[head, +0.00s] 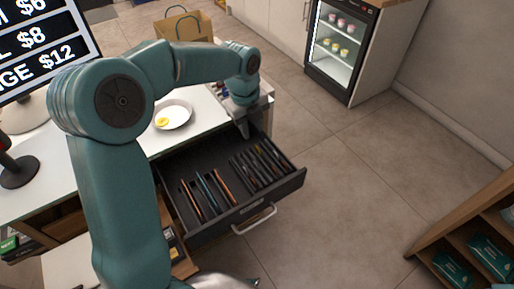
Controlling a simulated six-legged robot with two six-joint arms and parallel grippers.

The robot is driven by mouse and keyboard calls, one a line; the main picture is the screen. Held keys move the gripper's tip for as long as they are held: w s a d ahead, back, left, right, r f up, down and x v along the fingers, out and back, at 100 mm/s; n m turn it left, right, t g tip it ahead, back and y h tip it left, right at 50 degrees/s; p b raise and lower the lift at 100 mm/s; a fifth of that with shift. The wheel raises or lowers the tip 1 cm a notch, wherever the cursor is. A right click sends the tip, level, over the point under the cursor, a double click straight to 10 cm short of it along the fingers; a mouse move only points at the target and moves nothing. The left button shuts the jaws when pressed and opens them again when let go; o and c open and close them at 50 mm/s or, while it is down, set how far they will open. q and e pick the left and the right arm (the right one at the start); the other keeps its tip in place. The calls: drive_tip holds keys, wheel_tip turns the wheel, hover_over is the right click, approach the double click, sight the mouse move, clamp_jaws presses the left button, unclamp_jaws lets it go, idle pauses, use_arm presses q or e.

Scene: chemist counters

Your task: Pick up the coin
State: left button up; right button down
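A white round plate (178,116) sits on the white counter. A small gold-yellow round thing (162,122), which looks like the coin, lies at the plate's left side. My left arm reaches over the counter from the left. Its gripper (244,130) points down at the back edge of the open drawer, to the right of the plate and apart from the yellow thing. Its fingers are small and seen from above, so I cannot tell whether they are open. My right gripper is not in view.
An open dark drawer (226,212) with upright dividers juts out from the counter (196,135). A paper bag (183,26) stands behind. A price screen (40,45) is at the left. A small glass-door fridge (340,45) and open floor lie to the right.

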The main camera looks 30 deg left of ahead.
sight(257, 147)
use_arm(q)
drive_tip(key=shift+w+d+f, duration=0.1)
drive_tip(key=shift+w+f, duration=0.1)
drive_tip(key=shift+f, duration=0.45)
drive_tip(key=shift+w+f, duration=0.15)
drive_tip(key=shift+f, duration=0.45)
drive_tip(key=shift+s+d+f, duration=0.15)
drive_tip(key=f, duration=0.5)
drive_tip(key=shift+w+d, duration=0.15)
drive_tip(key=shift+w, duration=0.25)
drive_tip(key=shift+s+r, duration=0.15)
drive_tip(key=shift+s, duration=0.1)
drive_tip(key=shift+w, duration=0.25)
clamp_jaws()
drive_tip(key=shift+s, duration=0.1)
